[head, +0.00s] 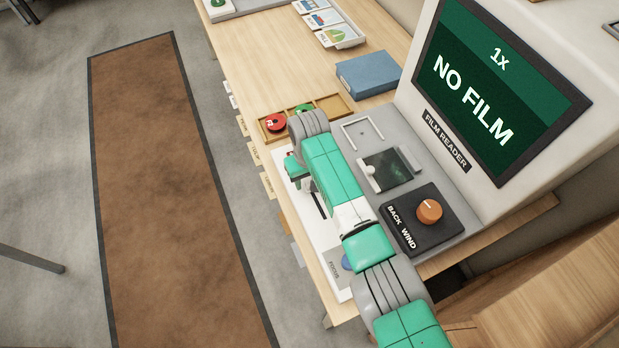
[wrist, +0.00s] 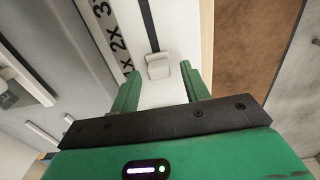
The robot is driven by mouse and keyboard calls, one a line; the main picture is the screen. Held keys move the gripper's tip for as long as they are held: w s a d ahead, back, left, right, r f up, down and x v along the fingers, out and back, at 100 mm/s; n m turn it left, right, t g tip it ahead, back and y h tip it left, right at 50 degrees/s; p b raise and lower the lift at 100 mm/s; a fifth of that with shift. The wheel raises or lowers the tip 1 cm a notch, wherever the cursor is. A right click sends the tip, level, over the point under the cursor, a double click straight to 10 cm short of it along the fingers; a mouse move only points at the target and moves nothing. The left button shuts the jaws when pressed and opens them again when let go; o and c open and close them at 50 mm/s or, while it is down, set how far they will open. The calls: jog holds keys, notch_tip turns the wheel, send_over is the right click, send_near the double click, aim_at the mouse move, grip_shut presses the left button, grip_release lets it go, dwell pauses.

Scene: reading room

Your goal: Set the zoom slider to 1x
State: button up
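The zoom slider's pale knob (wrist: 159,67) is at the near end of its dark slot (wrist: 148,28) in the wrist view, close to the printed 1X mark. The scale (wrist: 118,40) beside the slot reads 1X, 2X, then a partly cut-off 3. My gripper (wrist: 157,78) is open, with one green finger on each side of the knob and a visible gap to both. I cannot tell its height over the knob. In the head view my gripper (head: 299,181) is over the white panel, and my arm hides the knob. The film reader screen (head: 490,85) shows "1x" and "NO FILM".
An orange wind knob (head: 429,210) sits on a black base right of my arm. A glass film stage (head: 388,170) lies behind it. A wooden tray (head: 334,104) with red and green reels and a blue box (head: 367,73) stand farther back.

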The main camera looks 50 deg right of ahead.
aim_at(309, 181)
jog(key=shift+r+p, duration=1.2)
jog(key=shift+r, duration=2.7)
jog(key=shift+s, duration=0.1)
jog(key=w+a+r+n+t+h, duration=0.1)
jog(key=w+a+r+n+t, duration=0.1)
jog(key=w+a+r+t, duration=0.6)
jog(key=w+a+r+n+t, duration=0.1)
jog(key=w+a+r+t, duration=0.1)
jog(key=a+r, duration=0.35)
jog(key=w+a+r+t, duration=0.2)
jog(key=a+r, duration=0.1)
jog(key=r, duration=0.6)
jog(key=w+a+r+n+t, duration=0.1)
jog(key=w+a+r+t, duration=0.1)
jog(key=a+r, duration=0.45)
jog(key=s+a+r+t, duration=0.3)
jog(key=s+r+t, duration=0.1)
jog(key=s+r, duration=0.4)
jog(key=s+a+r+t+y, duration=0.1)
jog(key=s+a+r+t, duration=0.2)
jog(key=s+r, duration=0.5)
jog(key=s+a+r+t, duration=0.3)
jog(key=s+r+t, duration=0.15)
jog(key=r, duration=0.65)
notch_tip(309, 181, up, 29)
jog(key=p, duration=2.8)
jog(key=shift+s+a+f, duration=0.15)
jog(key=shift+s, duration=0.25)
